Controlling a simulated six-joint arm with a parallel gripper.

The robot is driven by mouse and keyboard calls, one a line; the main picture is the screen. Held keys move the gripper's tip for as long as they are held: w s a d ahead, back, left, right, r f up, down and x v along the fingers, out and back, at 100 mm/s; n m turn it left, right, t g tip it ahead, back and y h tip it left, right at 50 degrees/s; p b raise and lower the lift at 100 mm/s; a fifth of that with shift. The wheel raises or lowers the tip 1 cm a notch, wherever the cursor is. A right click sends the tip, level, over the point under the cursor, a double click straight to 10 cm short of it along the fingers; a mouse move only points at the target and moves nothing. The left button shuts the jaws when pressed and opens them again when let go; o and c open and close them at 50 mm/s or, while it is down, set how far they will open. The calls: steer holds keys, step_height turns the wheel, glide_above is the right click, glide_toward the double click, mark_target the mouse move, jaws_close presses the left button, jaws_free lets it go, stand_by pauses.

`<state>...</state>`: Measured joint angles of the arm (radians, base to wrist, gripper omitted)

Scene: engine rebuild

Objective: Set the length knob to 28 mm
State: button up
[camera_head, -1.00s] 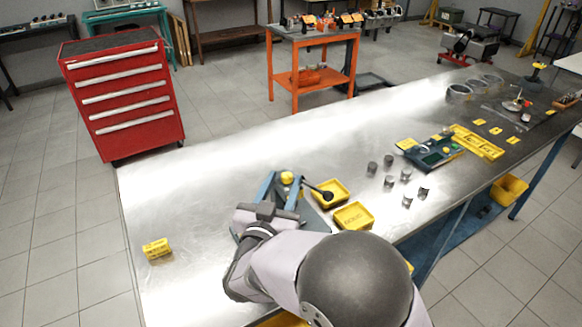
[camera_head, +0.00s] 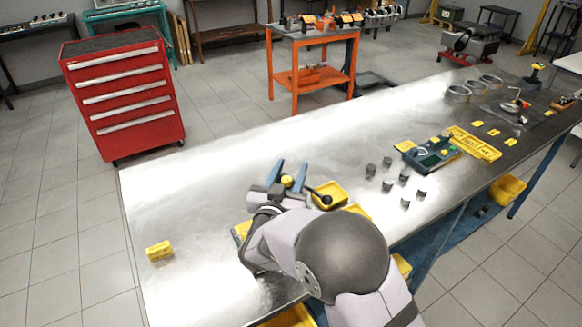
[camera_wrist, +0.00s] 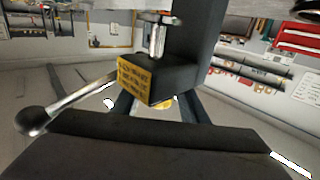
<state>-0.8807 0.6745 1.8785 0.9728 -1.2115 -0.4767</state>
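A bench device with a dark post shows in the wrist view. Its dark block carries a yellow label (camera_wrist: 133,83) with unreadable print, and a metal T-shaped handle (camera_wrist: 157,32) stands above it. A lever with a black ball (camera_wrist: 33,121) reaches left; the ball also shows in the head view (camera_head: 326,200). A round yellow knob (camera_head: 287,181) sits between the blue fingers of my gripper (camera_head: 289,168). The fingers are apart, and I see no contact with the knob. I cannot tell which part is the length knob, and no scale is readable. My arm hides the device's near side.
Yellow trays (camera_head: 328,190) stand close beside the device, and a small yellow block (camera_head: 159,250) lies at the left. Several dark cylinders (camera_head: 387,163) and a green-and-blue fixture (camera_head: 432,152) stand to the right. The bench's (camera_head: 215,180) far left is clear.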

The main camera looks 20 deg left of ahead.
steer(key=shift+w, duration=0.1)
jaws_close()
steer(key=shift+a+f+n+y+b, duration=0.1)
steer(key=shift+a+n+y+b, duration=0.15)
steer(key=shift+n+y+b, duration=0.95)
steer(key=shift+a+g+y+b, duration=0.25)
steer(key=shift+g+y+b, duration=0.1)
steer(key=shift+y, duration=0.65)
